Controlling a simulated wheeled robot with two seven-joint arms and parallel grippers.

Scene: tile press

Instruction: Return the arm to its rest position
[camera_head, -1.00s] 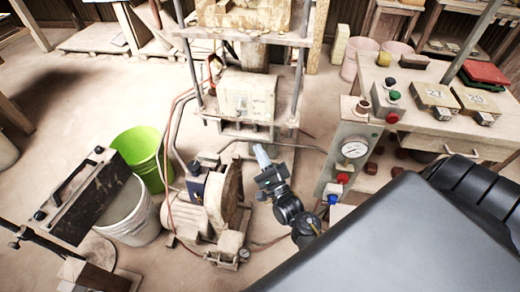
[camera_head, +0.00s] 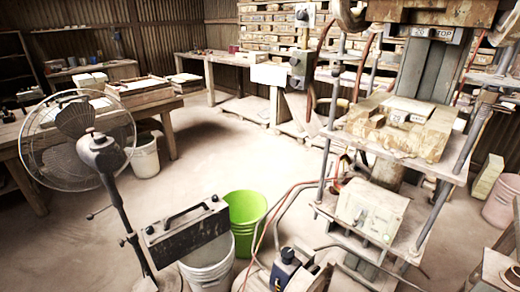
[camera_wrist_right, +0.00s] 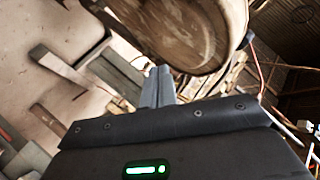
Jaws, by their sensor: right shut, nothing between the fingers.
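My right gripper (camera_wrist_right: 157,88) shows in the right wrist view, its two grey fingers pressed together with nothing between them. A large round brownish surface (camera_wrist_right: 185,30) fills the upper middle of that view, beyond the fingertips; I cannot tell how far off it is. Neither gripper and no part of my arms shows in the head view now. The tile press (camera_head: 400,130) stands at the right of the head view, with pale blocks on its platform.
A green bucket (camera_head: 245,210) and a white bucket (camera_head: 207,268) stand on the floor before the press. A standing fan (camera_head: 75,140) is at the left, by a work table (camera_head: 170,100). The floor (camera_head: 210,150) between is clear.

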